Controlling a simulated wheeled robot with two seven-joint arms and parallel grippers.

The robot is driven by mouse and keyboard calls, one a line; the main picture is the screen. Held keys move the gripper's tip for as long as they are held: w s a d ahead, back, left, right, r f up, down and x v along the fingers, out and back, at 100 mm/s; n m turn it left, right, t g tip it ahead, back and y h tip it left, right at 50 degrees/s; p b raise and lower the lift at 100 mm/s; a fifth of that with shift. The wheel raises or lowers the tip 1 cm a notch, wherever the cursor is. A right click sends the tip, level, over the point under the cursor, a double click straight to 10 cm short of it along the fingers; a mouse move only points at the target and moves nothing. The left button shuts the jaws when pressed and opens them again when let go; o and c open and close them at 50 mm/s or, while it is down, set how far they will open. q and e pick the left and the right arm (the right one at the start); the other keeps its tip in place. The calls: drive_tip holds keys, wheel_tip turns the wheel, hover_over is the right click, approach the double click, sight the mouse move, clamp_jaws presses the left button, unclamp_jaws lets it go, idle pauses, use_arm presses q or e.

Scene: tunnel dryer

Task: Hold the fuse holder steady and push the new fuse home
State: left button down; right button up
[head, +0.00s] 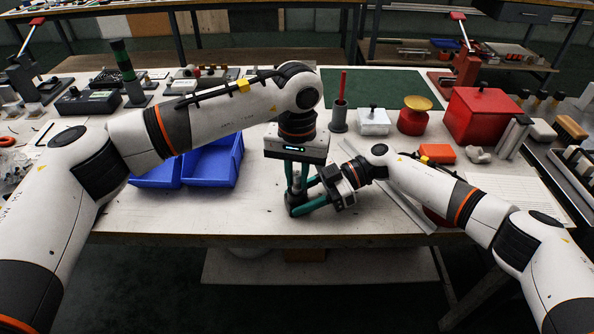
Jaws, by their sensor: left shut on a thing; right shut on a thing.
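The fuse holder (292,198) is a small dark upright piece near the front middle of the table, mostly hidden by green fingers. My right gripper (300,198) reaches in low from the right and is shut on the holder. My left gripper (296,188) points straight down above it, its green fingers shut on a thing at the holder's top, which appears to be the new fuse. The fuse itself is hidden between the fingers. How deep it sits in the holder cannot be told.
Blue bins (212,163) stand left of the grippers, under my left arm. Behind are a grey cup with a red rod (339,110), a white lidded box (373,122), a red pot with a yellow top (414,116) and a red box (482,114). The table's front edge is close.

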sight(297, 174)
use_arm(q)
drive_tip(key=shift+f, duration=0.65)
drive_tip(key=c, duration=1.2)
unclamp_jaws()
drive_tip(key=shift+c, duration=0.2)
wheel_tip(297, 174, up, 12)
use_arm(e)
drive_tip(key=o, duration=1)
